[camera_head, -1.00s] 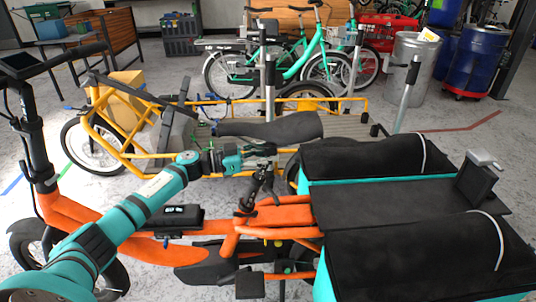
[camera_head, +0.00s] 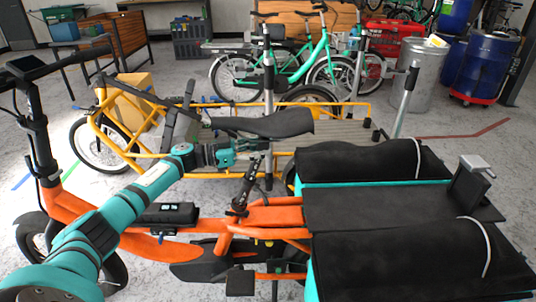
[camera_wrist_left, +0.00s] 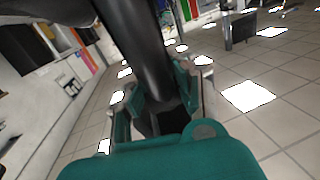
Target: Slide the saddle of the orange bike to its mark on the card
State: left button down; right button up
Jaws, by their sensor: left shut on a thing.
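The orange bike (camera_head: 85,212) stands across the front, facing left. Its long black saddle (camera_head: 262,124) sits level above a dark, leaning seat post (camera_head: 245,192). My left gripper (camera_head: 250,152) is just under the saddle and shut on the post. In the left wrist view a dark tube (camera_wrist_left: 143,62) runs between the teal fingers of the left gripper (camera_wrist_left: 158,112). The card and its mark cannot be made out. A small white and yellow paper (camera_head: 437,41) lies on a grey drum; I cannot tell whether it is the card. My right gripper is not in view.
Black bags (camera_head: 372,160) and a black deck (camera_head: 400,208) fill the orange bike's rear, with a silver-topped black upright (camera_head: 470,178). A yellow cargo bike (camera_head: 115,140) stands close behind the saddle. A grey drum (camera_head: 422,80) and blue barrel (camera_head: 485,68) stand back right.

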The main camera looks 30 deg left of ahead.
pick_arm(q)
jog(key=shift+r, duration=0.3)
jog(key=c, duration=1.2)
grip_release()
jog(key=shift+o, duration=0.8)
jog(key=shift+f, duration=0.15)
jog(key=v, duration=1.2)
